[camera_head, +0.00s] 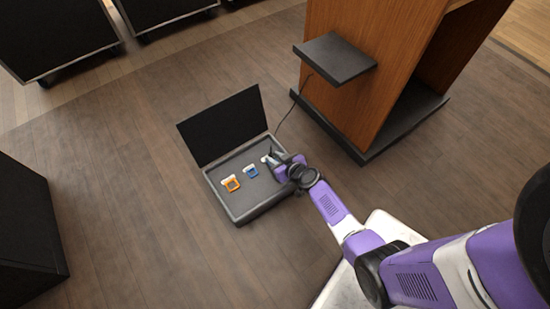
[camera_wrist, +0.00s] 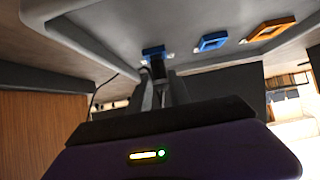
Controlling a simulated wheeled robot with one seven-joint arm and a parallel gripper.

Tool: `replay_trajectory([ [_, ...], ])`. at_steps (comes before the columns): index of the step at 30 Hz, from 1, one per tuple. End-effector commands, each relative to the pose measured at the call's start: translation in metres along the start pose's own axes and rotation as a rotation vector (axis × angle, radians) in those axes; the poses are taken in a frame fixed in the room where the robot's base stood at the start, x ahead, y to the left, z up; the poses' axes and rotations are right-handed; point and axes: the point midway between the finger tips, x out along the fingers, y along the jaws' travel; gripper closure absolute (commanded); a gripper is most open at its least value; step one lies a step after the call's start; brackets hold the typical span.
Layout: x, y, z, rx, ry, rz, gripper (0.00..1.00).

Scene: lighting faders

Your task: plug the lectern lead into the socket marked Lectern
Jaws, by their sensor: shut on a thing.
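The floor box (camera_head: 240,215) lies open with a row of sockets inside. An orange socket (camera_head: 231,184) and a blue socket (camera_head: 251,171) show clearly; the third, a blue socket (camera_wrist: 153,52), is mostly hidden by my gripper (camera_head: 271,160) in the head view. In the wrist view my gripper (camera_wrist: 159,88) is shut on a dark plug (camera_wrist: 158,68), which is right at this end blue socket. I cannot tell whether the plug is seated in it. The lectern lead (camera_head: 290,113) runs from the wooden lectern (camera_head: 369,60) toward my gripper. No socket lettering is readable.
The box's black lid (camera_head: 222,125) stands up along its far side. The lectern's dark base (camera_head: 355,145) and shelf (camera_head: 335,58) are close on the right. Dark cases stand at the left and upper left. The wooden floor (camera_head: 130,210) left of the box is clear.

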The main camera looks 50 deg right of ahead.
Motion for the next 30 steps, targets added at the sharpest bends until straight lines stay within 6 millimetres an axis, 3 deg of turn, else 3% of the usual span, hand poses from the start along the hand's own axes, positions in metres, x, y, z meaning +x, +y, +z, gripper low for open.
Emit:
replay_trajectory([
  [30, 0.0035, 0.0008, 0.006, 0.0, -0.002, 0.001, 1.0],
])
